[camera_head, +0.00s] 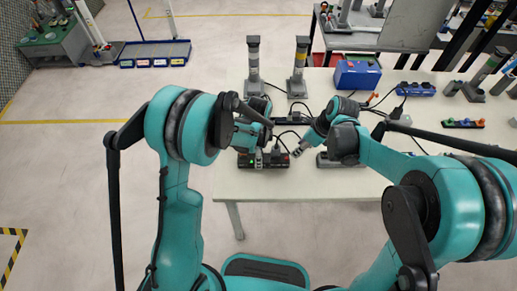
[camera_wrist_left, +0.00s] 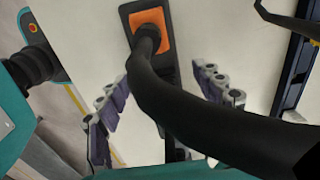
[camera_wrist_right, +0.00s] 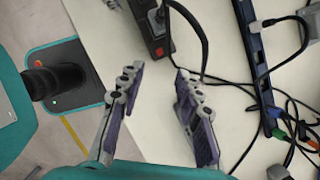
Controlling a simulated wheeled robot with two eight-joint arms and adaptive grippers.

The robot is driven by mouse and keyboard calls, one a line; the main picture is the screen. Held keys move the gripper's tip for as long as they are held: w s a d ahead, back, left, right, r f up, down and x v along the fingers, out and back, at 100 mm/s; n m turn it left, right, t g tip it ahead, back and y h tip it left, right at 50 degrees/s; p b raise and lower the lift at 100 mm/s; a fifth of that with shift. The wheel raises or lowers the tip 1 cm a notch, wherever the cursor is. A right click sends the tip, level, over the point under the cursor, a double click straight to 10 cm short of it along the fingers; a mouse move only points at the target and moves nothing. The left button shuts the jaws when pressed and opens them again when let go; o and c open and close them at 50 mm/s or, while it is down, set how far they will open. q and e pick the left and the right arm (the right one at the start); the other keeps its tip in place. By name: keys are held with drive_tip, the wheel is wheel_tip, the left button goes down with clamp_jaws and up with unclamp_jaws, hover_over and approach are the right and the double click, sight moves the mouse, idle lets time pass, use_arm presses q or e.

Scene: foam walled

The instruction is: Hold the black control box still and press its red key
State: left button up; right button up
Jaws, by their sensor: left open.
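The black control box (camera_head: 250,164) lies near the front edge of the white table, with a green light at its left and a small red key (camera_head: 285,159) at its right. My left gripper (camera_head: 262,152) is above the box, its fingers open; in the left wrist view the dark box (camera_wrist_left: 168,72) shows between them, partly hidden by a thick black cable. My right gripper (camera_head: 299,151) is just right of the box. In the right wrist view its fingers (camera_wrist_right: 156,74) are apart and empty, with the box (camera_wrist_right: 148,22) and red key (camera_wrist_right: 160,52) beyond the tips.
A grey device (camera_head: 345,163) lies right of the box, partly behind my right arm. Black cables and a dark power strip (camera_wrist_right: 256,60) run behind. A blue case (camera_head: 357,75) and two signal posts (camera_head: 253,65) stand farther back. Bare table (camera_head: 300,187) shows in front.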

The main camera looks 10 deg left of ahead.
use_arm(q)
drive_tip(key=shift+f, duration=0.3)
drive_tip(key=c, duration=1.4)
use_arm(e)
clamp_jaws()
